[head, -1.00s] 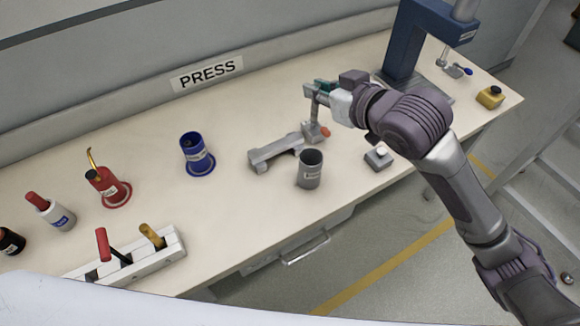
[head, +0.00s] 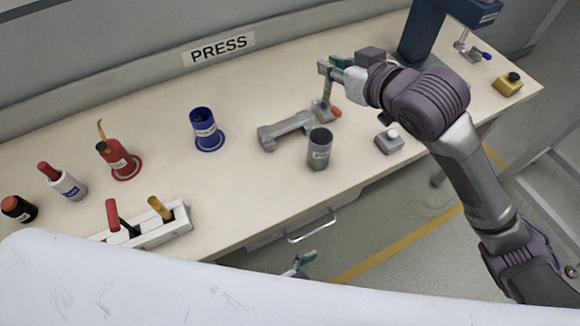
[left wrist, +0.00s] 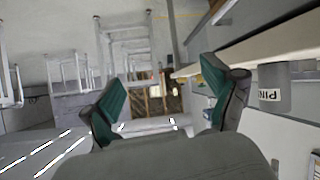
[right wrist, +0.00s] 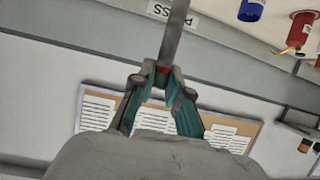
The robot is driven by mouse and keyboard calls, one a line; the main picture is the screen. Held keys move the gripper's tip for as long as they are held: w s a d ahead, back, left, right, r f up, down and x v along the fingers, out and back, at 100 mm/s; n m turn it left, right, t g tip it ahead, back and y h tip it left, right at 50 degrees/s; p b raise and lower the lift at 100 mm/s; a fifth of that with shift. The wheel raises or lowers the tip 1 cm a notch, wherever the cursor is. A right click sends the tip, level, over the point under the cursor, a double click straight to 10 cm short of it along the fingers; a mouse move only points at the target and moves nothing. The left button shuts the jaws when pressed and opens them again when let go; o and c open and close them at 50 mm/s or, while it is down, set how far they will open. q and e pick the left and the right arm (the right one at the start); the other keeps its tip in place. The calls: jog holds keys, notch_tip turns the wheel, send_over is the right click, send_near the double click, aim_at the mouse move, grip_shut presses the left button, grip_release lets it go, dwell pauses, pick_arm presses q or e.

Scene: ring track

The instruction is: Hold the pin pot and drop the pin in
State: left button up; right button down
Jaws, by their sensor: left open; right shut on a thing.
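The pin pot (head: 320,150), a grey cylinder labelled PIN, stands upright on the bench near its front edge. It also shows at the right of the left wrist view (left wrist: 272,95). My left gripper (head: 302,264) is open and empty, below the bench front edge and apart from the pot. Its open fingers show in the left wrist view (left wrist: 163,88). My right gripper (head: 335,70) is shut on a grey bar, which seems to be the pin (right wrist: 174,35), above and behind the pot. Whether the bar's lower end touches the grey fixture (head: 285,131) is unclear.
A small grey button box (head: 389,142) stands right of the pot. A blue pot (head: 207,130), a red pot (head: 118,160) and a white lever box (head: 150,225) stand to the left. A blue press (head: 420,35) and a yellow box (head: 508,85) are at right.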

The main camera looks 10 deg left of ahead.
aim_at(313, 155)
pick_arm(q)
jog(key=w+a+r+t, duration=0.1)
jog(key=w+a+r, duration=0.1)
jog(key=w, duration=0.4)
jog(key=w+a+r+t, duration=0.1)
jog(key=w+a+r, duration=0.2)
jog(key=w+a, duration=0.2)
jog(key=w+a+r+n+t+y, duration=0.1)
jog(key=w+a+r, duration=0.1)
jog(key=w, duration=0.7)
jog(key=shift+w+a+r, duration=0.1)
jog(key=shift+a+r, duration=0.3)
jog(key=shift+a, duration=0.25)
jog(key=x, duration=1.1)
jog(key=shift+w+d+f, duration=0.1)
jog(key=shift+w+d, duration=0.05)
jog(key=shift+w, duration=0.2)
jog(key=c, duration=1.3)
jog(key=shift+o, duration=0.2)
